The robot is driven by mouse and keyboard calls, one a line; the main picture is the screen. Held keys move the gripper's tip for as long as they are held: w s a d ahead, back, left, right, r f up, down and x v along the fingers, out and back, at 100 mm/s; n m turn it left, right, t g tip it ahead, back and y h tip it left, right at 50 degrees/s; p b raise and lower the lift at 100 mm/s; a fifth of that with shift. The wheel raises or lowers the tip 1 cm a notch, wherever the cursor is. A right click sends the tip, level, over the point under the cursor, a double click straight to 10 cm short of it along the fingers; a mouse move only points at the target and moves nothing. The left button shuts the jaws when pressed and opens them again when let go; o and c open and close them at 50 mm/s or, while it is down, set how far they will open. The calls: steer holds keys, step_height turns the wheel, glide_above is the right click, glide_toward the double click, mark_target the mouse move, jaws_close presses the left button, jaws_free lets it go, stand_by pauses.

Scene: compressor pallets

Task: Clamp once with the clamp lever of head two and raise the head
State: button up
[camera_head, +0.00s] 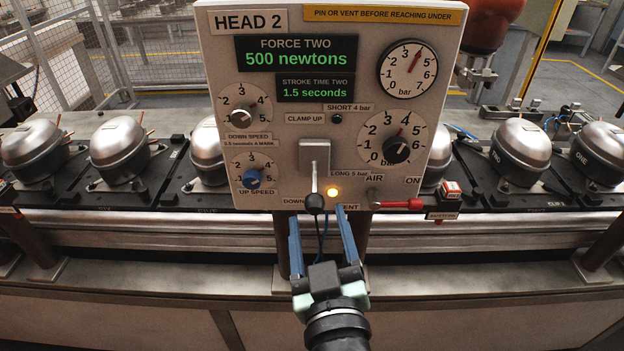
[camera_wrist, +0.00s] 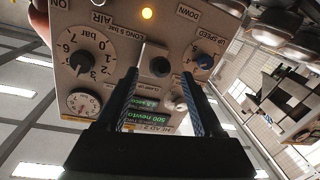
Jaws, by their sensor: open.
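The head two panel (camera_head: 290,20) faces me, and its clamp lever (camera_head: 315,203) has a black ball knob on a metal rod that hangs down from a grey plate. The knob is beside the DOWN label, and it also shows in the wrist view (camera_wrist: 160,66). My gripper (camera_head: 318,212) is open and empty, with its two blue fingers pointing up at the panel. The fingertips are to the left and right of the knob, apart from it; how deep they reach around it I cannot tell. The displays read 500 newtons and 1.5 seconds.
An amber lamp (camera_head: 333,191) is lit right of the knob. Compressors (camera_head: 119,149) stand on pallets behind the panel.

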mark_target(315, 187)
steer(key=w, duration=0.2)
steer(key=w+p, duration=0.1)
steer(key=w, duration=0.2)
steer(key=w+a, duration=0.1)
steer(key=w, duration=0.1)
steer(key=shift+w+p, duration=0.4)
steer(key=shift+c, duration=0.2)
jaws_close()
stand_by(0.8)
